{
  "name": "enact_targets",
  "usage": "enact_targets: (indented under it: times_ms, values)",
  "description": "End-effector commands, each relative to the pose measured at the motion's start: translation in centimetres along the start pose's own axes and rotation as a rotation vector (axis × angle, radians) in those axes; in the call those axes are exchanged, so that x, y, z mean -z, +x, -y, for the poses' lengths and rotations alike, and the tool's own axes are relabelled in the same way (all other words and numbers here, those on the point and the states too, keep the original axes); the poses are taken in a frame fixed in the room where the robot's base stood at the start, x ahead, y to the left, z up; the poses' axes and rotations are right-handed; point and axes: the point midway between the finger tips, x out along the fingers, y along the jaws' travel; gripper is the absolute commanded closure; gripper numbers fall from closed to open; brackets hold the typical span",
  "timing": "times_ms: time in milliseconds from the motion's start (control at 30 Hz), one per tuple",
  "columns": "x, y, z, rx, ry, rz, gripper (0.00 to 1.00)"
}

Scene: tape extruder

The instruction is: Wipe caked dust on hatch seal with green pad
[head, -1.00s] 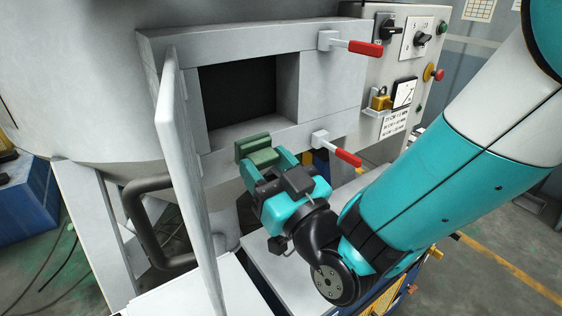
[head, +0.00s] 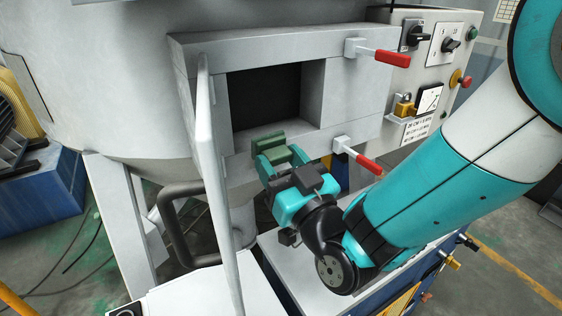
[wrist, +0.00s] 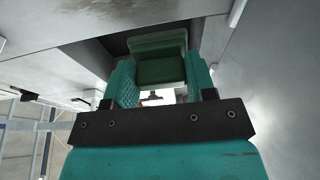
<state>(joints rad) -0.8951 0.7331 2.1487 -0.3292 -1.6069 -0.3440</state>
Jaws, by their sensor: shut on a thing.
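Whether the pad touches the frame (head: 350,100) cannot be told. The wrist view shows the pad (wrist: 158,60) between my two teal fingers, with the dark opening behind it. The hatch door (head: 213,170) stands open, swung out to the left of my gripper.
Two red-handled latches, upper (head: 378,55) and lower (head: 357,155), stick out right of the opening. A control panel (head: 440,55) with knobs and a padlock (head: 404,107) is further right. A bent dark pipe (head: 170,225) lies beyond the door, lower left.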

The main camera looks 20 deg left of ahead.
Motion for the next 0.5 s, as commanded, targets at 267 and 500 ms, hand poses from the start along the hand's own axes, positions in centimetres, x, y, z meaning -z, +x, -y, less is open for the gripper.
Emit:
enact_targets:
  times_ms: [267,500]
  values:
    - [-0.2,0.7,0.0,0.0,0.0,0.001,0.79]
    - [-0.3,1.3,-0.1,-0.001,0.0,0.001,0.79]
